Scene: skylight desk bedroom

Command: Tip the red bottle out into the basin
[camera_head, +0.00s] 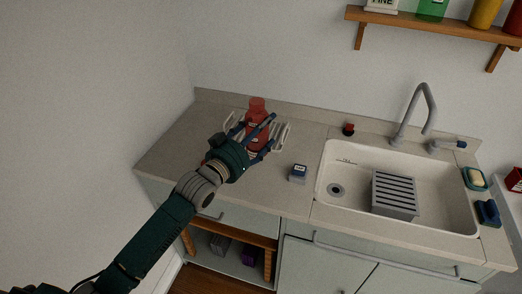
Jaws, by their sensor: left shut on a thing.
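The red bottle (257,105) stands roughly upright over the left part of the counter, with its top showing above my fingers. My left gripper (262,134) is shut on the bottle, with its fingers around the bottle's sides. The bottle's lower part is hidden by the gripper, so I cannot tell whether its base touches the counter. The white basin (328,188) is set into the counter to the right, with a drain at its left. My right gripper is not in view.
A grey slotted block (394,195) sits in the basin. A grey faucet (416,112) stands behind it. A small dark box (298,173) is on the counter left of the basin. A small red-topped item (348,129) stands behind the basin. A wooden shelf (440,25) hangs above.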

